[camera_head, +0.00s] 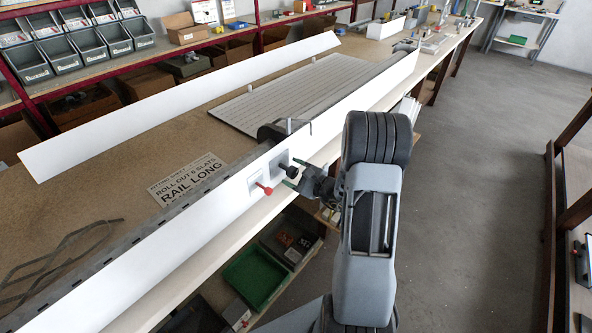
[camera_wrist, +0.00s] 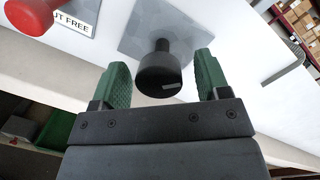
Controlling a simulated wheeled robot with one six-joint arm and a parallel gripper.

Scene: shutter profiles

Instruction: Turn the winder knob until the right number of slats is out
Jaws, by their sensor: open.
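The black winder knob (camera_head: 293,171) sticks out from a grey plate on the front of the long white rail (camera_head: 215,215). In the wrist view the knob (camera_wrist: 160,74) shows as a round black cap on a thinner stem. My gripper (camera_head: 296,173) is open, with one green finger on each side of the knob; in the wrist view my gripper (camera_wrist: 161,62) shows gaps to both fingers. A pale slatted panel (camera_head: 290,95) lies on the bench behind the rail; I cannot count its slats.
A long white strip (camera_head: 180,105) lies behind the panel. Grey bins (camera_head: 88,46) stand at the back left. A green crate (camera_head: 254,277) is below the bench.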

